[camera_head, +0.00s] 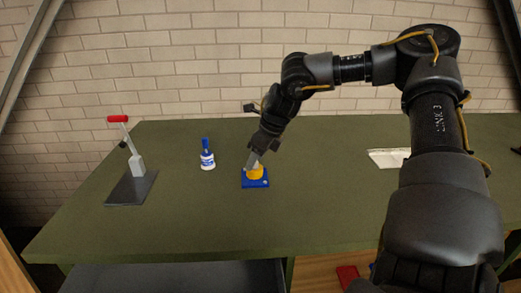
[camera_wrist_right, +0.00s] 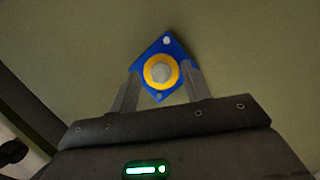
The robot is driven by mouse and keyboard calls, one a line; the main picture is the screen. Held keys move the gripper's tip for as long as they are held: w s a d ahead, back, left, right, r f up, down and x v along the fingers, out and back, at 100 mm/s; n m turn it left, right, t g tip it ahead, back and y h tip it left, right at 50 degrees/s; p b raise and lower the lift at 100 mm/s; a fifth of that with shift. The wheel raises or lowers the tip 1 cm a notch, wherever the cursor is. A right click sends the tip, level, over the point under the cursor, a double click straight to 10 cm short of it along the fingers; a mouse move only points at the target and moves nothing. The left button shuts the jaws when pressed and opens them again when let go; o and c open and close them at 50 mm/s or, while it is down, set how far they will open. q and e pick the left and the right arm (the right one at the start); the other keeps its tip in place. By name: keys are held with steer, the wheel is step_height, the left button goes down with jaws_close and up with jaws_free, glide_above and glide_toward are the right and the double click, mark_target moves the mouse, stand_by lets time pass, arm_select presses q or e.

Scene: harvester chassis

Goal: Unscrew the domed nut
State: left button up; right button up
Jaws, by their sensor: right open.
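The domed nut (camera_wrist_right: 160,73) shows as a pale grey hexagonal top, ringed by a yellow part (camera_wrist_right: 150,82), on a blue plate (camera_wrist_right: 167,43). In the head view the yellow part (camera_head: 257,173) and blue plate (camera_head: 256,183) sit on the green table, and the nut itself cannot be made out there. My right gripper (camera_head: 252,160) points down at it from above. In the right wrist view the two fingers of my right gripper (camera_wrist_right: 160,85) are open, one on each side of the yellow part. I cannot tell whether they touch it. My left gripper is not in view.
The green table (camera_head: 300,225) has free room in front of the plate. A blue and white bottle (camera_head: 207,158) stands to the left. A red-handled lever (camera_head: 133,155) on a dark base stands further left. A white sheet-like item (camera_head: 388,158) lies to the right.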

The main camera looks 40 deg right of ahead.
steer(key=c, duration=0.9)
steer(key=o, duration=0.6)
steer(key=shift+w+a+b, duration=0.15)
steer(key=shift+w+b, duration=0.15)
steer(key=shift+w, duration=0.05)
steer(key=shift+c, duration=0.4)
jaws_close()
steer(key=n+y+p, duration=0.1)
steer(key=n, duration=0.2)
steer(key=shift+g, duration=0.3)
steer(key=shift+n+y, duration=0.4)
steer(key=shift+n, duration=0.7)
steer(key=shift+g, duration=0.3)
